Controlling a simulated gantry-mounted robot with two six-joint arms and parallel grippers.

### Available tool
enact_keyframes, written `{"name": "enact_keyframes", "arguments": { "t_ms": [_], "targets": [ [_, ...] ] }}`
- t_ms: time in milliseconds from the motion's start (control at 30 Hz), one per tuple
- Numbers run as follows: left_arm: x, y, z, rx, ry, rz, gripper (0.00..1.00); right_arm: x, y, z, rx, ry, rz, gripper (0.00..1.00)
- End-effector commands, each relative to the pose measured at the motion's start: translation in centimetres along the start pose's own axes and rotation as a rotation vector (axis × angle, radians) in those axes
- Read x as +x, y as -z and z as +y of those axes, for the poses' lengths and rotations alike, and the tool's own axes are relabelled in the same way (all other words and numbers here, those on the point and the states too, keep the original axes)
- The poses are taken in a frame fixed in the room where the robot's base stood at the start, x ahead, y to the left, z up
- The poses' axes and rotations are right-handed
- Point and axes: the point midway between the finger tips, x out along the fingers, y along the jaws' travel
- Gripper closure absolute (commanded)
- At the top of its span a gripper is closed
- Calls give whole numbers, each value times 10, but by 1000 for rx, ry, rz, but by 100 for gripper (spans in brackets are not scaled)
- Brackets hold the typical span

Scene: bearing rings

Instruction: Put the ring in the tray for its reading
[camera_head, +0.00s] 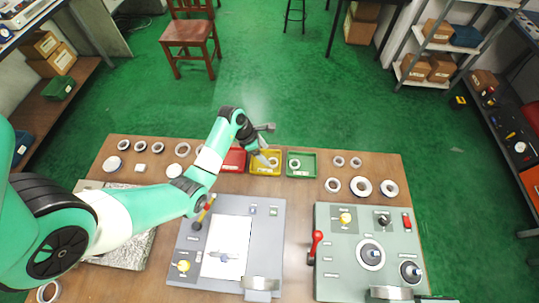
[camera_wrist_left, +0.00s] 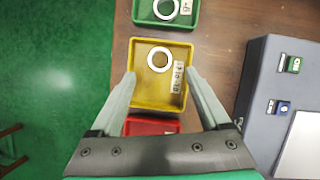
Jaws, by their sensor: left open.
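My left gripper (camera_head: 266,143) is open and empty above the yellow tray (camera_head: 251,170). In the left wrist view its fingers (camera_wrist_left: 160,75) stand apart on either side of the yellow tray (camera_wrist_left: 141,90). A pale ring (camera_wrist_left: 160,59) lies inside that tray, beside a label too small to read surely. The green tray (camera_head: 309,175) on the right holds another ring (camera_head: 295,164); that ring also shows in the left wrist view (camera_wrist_left: 166,8). The red tray (camera_head: 234,161) is on the left, partly hidden by my arm. My right gripper is not in view.
Several loose rings lie on the wooden table, including a large one (camera_head: 361,187) at right and others at back left (camera_head: 182,149). A grey console (camera_head: 268,235) with a white panel and a green-grey console (camera_head: 337,270) with knobs and a red lever (camera_head: 316,243) fill the front.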

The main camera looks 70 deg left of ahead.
Motion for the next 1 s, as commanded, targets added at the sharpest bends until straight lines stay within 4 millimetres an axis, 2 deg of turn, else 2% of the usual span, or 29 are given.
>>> {"name": "enact_keyframes", "arguments": {
  "t_ms": [33,100,267,667,767,867,967,1000],
  "targets": [
    [-18,-2,1,-2,-3,-2,20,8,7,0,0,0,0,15],
    [-33,-2,1,-1,-3,-1,20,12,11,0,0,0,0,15],
    [-54,-1,1,-1,-2,-1,20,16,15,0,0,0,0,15],
    [-58,0,0,0,1,1,20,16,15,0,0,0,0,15],
    [-60,-7,1,5,-6,-21,20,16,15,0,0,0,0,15],
    [-69,-46,4,30,-39,-144,20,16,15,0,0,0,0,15],
    [-98,-126,2,68,-81,-407,20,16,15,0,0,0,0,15],
    [-119,-164,-4,79,-87,-544,20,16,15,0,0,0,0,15]
  ]
}}
